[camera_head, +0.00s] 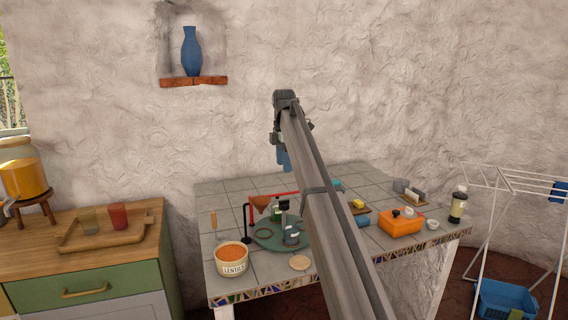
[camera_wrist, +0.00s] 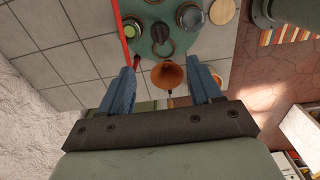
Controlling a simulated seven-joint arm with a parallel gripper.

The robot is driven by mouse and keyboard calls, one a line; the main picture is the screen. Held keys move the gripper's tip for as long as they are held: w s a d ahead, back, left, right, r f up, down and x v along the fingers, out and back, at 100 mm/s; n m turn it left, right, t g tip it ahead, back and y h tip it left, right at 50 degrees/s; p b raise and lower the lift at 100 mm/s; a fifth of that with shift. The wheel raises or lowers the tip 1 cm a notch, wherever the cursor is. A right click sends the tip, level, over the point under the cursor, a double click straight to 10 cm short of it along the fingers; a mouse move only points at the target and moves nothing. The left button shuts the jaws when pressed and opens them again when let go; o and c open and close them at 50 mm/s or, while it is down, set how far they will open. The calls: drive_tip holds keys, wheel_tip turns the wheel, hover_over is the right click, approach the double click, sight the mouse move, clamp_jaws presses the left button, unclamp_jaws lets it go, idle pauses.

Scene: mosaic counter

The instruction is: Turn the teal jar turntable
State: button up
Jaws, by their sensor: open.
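The teal turntable (camera_head: 264,236) lies on the tiled counter, partly hidden behind my arm in the head view. It also shows at the top of the wrist view (camera_wrist: 204,48). Dark-lidded jars stand on it, including a grey-blue jar (camera_head: 292,237) and a green one (camera_head: 276,212). A ring-shaped part (camera_wrist: 163,48) shows on it in the wrist view. My gripper (camera_head: 284,166) is open and empty, with blue fingers pointing down above the counter's back part. In the wrist view, the turntable is beyond the fingertips (camera_wrist: 162,72).
A copper funnel (camera_head: 260,203) hangs by a red bar (camera_head: 275,195) on a black stand; it appears between my fingers in the wrist view (camera_wrist: 168,75). A lentils bowl (camera_head: 231,262) and wooden disc (camera_head: 300,262) sit in front. An orange box (camera_head: 400,224) stands right.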

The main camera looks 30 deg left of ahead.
sight(285, 204)
drive_tip(key=shift+d+r, duration=0.1)
drive_tip(key=shift+d, duration=0.2)
drive_tip(key=shift+c, duration=0.6)
drive_tip(key=shift+m+t+y, duration=0.3)
drive_tip(key=shift+m+y, duration=0.1)
drive_tip(key=shift+m, duration=0.1)
drive_tip(key=s+d, duration=0.2)
drive_tip(key=s+d+f, duration=0.1)
drive_tip(key=s+d, duration=0.1)
drive_tip(key=shift+s+d+f, duration=0.1)
drive_tip(key=shift+s+d, duration=0.25)
drive_tip(key=shift+d, duration=0.05)
drive_tip(key=w+a+f+m+t, duration=0.1)
drive_tip(key=f+m, duration=0.3)
drive_tip(key=m, duration=0.1)
drive_tip(key=w+a+f+m+y, duration=0.1)
drive_tip(key=w+a+f+m, duration=0.1)
drive_tip(key=f+m, duration=0.2)
drive_tip(key=w+a+f+m+t+y, duration=0.1)
drive_tip(key=a+f+m, duration=0.1)
drive_tip(key=f+m, duration=0.3)
drive_tip(key=shift+w+m+t, duration=0.15)
drive_tip(key=shift+m+t, duration=0.15)
drive_tip(key=shift+m, duration=1.2)
clamp_jaws()
